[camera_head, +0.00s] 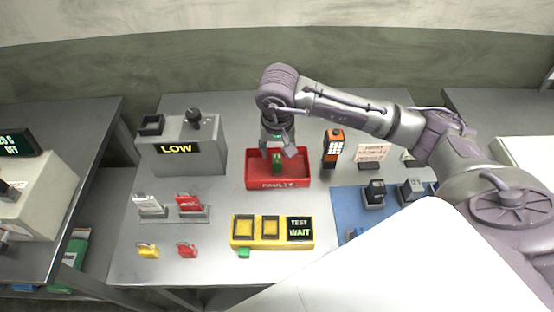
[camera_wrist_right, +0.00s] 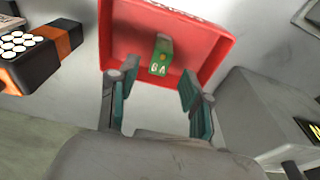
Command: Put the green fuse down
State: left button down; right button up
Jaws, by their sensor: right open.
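The green fuse (camera_head: 277,161) is in the red tray marked FAULTY (camera_head: 278,184). In the right wrist view the green fuse (camera_wrist_right: 161,55), with a pale marking on it, lies inside the red tray (camera_wrist_right: 214,40). My right gripper (camera_head: 279,150) reaches down over the tray. In the wrist view its fingers (camera_wrist_right: 155,100) are spread wide, with nothing between the tips, and the fuse shows just beyond them. I cannot tell the exact height of the fingertips over the tray floor. My left gripper is not in view.
A grey box reading LOW (camera_head: 176,149) stands left of the tray. An orange and black handheld device (camera_head: 333,148) stands to the right. A yellow tester (camera_head: 271,231) reading TEST WAIT is in front, with another small green piece (camera_head: 243,253) beside it. A blue mat (camera_head: 350,205) lies at right.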

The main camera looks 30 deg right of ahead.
notch_tip(320, 180, up, 7)
jog(key=b, duration=0.1)
jog(key=shift+s+a+b, duration=0.25)
jog(key=shift+s+b, duration=0.05)
jog(key=shift+s, duration=0.15)
